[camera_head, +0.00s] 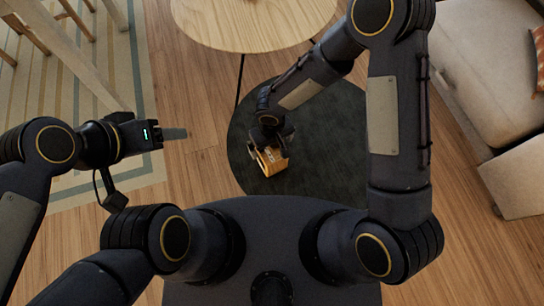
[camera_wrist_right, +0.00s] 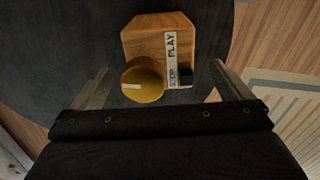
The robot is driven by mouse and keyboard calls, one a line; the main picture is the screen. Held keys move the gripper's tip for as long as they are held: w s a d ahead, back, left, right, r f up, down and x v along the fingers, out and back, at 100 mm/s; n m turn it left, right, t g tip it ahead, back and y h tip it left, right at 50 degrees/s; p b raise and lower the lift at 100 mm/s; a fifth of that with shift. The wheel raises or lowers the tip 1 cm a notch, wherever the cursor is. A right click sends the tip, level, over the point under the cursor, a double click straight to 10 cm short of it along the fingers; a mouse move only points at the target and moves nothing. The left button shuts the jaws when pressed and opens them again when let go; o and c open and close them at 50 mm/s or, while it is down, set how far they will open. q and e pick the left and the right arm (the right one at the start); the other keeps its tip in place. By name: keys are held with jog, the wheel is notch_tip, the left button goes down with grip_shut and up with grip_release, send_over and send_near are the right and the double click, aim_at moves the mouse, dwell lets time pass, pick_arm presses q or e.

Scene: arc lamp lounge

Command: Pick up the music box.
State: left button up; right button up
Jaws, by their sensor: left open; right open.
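The music box (camera_head: 270,162) is a small wooden box on the dark round rug, below my right gripper (camera_head: 271,145), which partly hides it in the head view. In the right wrist view the music box (camera_wrist_right: 182,46) shows a yellow round knob, a black button and a white label reading "PLAY" and "STOP". The fingers of my right gripper (camera_wrist_right: 153,88) are open, one on each side of the box's near end, with visible gaps; I cannot tell how deep they reach. My left gripper (camera_head: 175,134) is open and empty at the left, over the wooden floor.
The dark rug (camera_head: 330,160) is flat and clear around the box. A round wooden table (camera_head: 250,18) stands just beyond it, with thin dark legs. A beige sofa (camera_head: 490,70) is at the right. A striped rug (camera_head: 60,110) and wooden furniture are at the left.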

aim_at(272, 151)
notch_tip(272, 151, down, 5)
jog(key=shift+s+r+b, duration=0.1)
jog(key=shift+r+b, duration=0.05)
jog(key=shift+b, duration=0.25)
jog(key=c, duration=1.4)
